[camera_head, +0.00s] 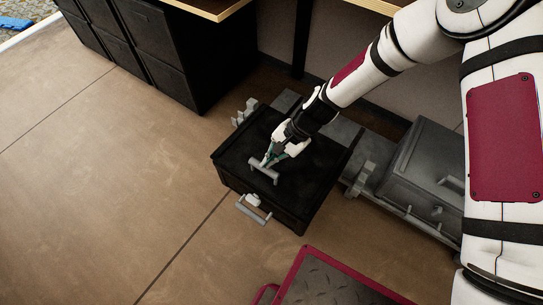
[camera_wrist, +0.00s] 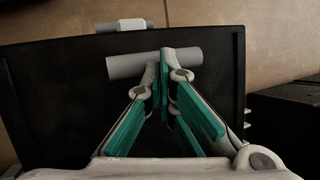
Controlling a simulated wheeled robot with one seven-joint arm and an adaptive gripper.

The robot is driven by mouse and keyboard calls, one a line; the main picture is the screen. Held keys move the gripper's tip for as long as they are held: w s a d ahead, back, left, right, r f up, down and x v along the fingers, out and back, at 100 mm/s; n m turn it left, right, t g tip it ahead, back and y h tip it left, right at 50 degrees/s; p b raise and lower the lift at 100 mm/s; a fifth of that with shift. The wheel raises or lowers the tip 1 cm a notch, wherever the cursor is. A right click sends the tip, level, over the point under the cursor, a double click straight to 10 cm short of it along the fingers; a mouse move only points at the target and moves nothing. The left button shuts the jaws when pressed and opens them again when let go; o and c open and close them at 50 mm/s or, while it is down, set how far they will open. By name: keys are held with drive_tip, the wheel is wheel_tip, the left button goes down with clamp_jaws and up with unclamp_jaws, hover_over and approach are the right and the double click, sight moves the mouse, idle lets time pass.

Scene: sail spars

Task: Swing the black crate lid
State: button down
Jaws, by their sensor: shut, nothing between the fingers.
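The black crate (camera_head: 284,211) stands on the floor, with its flat black lid (camera_head: 318,160) lying closed on top. A grey bar handle (camera_head: 264,171) sits on the lid; it also shows in the wrist view (camera_wrist: 127,66). My gripper (camera_head: 268,160) reaches down over the lid, with its fingertips at the bar. In the wrist view my gripper (camera_wrist: 163,65) has its green-padded fingers converging to closed tips, which overlap the bar near its middle. The bar is not between the fingers. I cannot tell whether the tips touch the bar or the lid.
A grey case (camera_head: 425,165) stands close to the right of the crate. A dark cabinet (camera_head: 150,50) under a wood-edged top is behind left. A grey front handle (camera_head: 253,208) projects from the crate. The brown floor (camera_head: 90,190) at left is clear.

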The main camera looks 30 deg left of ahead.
drive_tip(key=shift+f, duration=0.15)
drive_tip(key=shift+s+f+b, duration=0.15)
drive_tip(key=shift+f+b, duration=0.2)
drive_tip(key=shift+f, duration=0.1)
drive_tip(key=p+v, duration=0.5)
drive_tip(key=v, duration=0.3)
drive_tip(key=shift+r, duration=0.1)
idle(0.4)
